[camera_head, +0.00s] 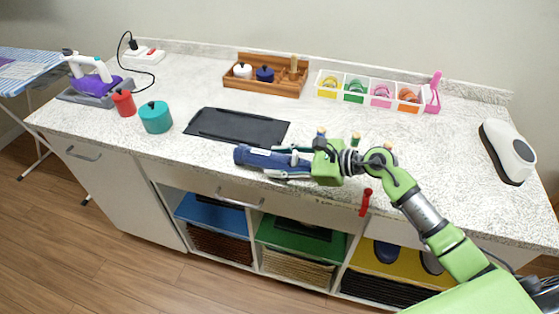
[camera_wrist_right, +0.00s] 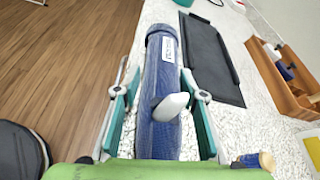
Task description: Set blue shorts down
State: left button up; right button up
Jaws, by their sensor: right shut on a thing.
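The blue shorts (camera_head: 258,157) are a tight dark blue roll, with a white label that shows in the right wrist view, where the roll (camera_wrist_right: 163,75) points away from me. My right gripper (camera_head: 292,162) is shut around the roll, with one finger on each side; its fingers also show in the right wrist view (camera_wrist_right: 160,105). The roll lies roughly level by the counter's front edge, just in front of the black tray (camera_head: 237,125). I cannot tell whether it touches the counter. My left gripper is not in view.
Behind stand a wooden box (camera_head: 263,88) and a white divided organizer (camera_head: 367,91) with coloured rolls. Teal (camera_head: 156,117) and red (camera_head: 123,103) canisters stand left. A white device (camera_head: 507,152) is at right. Open shelves below hold blue, green and yellow mats. The black tray is bare.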

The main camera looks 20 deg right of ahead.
jog(key=o, duration=1.3)
jog(key=shift+c, duration=0.2)
jog(key=shift+r, duration=0.15)
jog(key=shift+s+d, duration=0.15)
jog(key=shift+d, duration=0.1)
jog(key=b+v, duration=0.3)
jog(key=v, duration=0.6)
jog(key=shift+s+d, duration=0.25)
jog(key=shift+s, duration=0.1)
jog(key=shift+s+d+r, duration=0.45)
jog(key=shift+d+r, duration=0.1)
